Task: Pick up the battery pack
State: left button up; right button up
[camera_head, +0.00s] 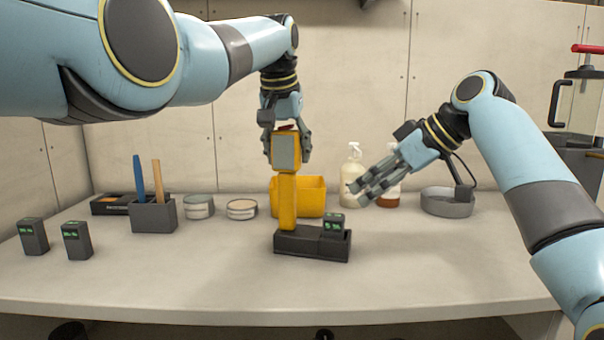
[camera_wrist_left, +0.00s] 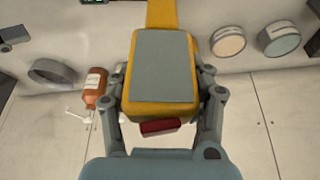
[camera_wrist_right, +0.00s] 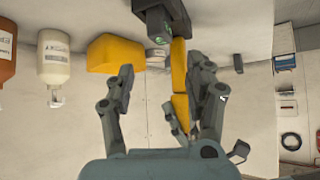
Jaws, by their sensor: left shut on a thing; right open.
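A small dark battery pack with a green display (camera_head: 333,221) sits in the right part of a black dock (camera_head: 312,246) on the bench. It also shows in the right wrist view (camera_wrist_right: 160,38). Two similar packs stand at the far left, one (camera_head: 33,236) beside the other (camera_head: 76,241). My left gripper (camera_head: 287,157) is shut on a yellow tool with a grey face (camera_wrist_left: 163,66), held upright. The tool's lower end meets the dock's left part; I cannot tell whether it is seated. My right gripper (camera_head: 359,194) is open and empty, right of the dock and above the bench.
A yellow bin (camera_head: 311,196) stands behind the dock. Pump bottles (camera_head: 352,170) and a grey round dish (camera_head: 447,204) are behind my right gripper. A grey holder with upright sticks (camera_head: 153,217) and two tins (camera_head: 198,206) are to the left. The front bench is clear.

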jog(key=m, duration=0.3)
jog(key=m+g+y, duration=0.2)
jog(key=m+y, duration=0.4)
jog(key=m, duration=2.2)
send_near(334, 215)
jog(key=x, duration=0.4)
jog(key=shift+s+a+f, duration=0.15)
jog(key=shift+f, duration=0.3)
jog(key=shift+w+x, duration=0.15)
jog(key=shift+x, duration=1.3)
jog(key=shift+w+x, duration=0.1)
jog(key=shift+x, duration=1.4)
grip_shut()
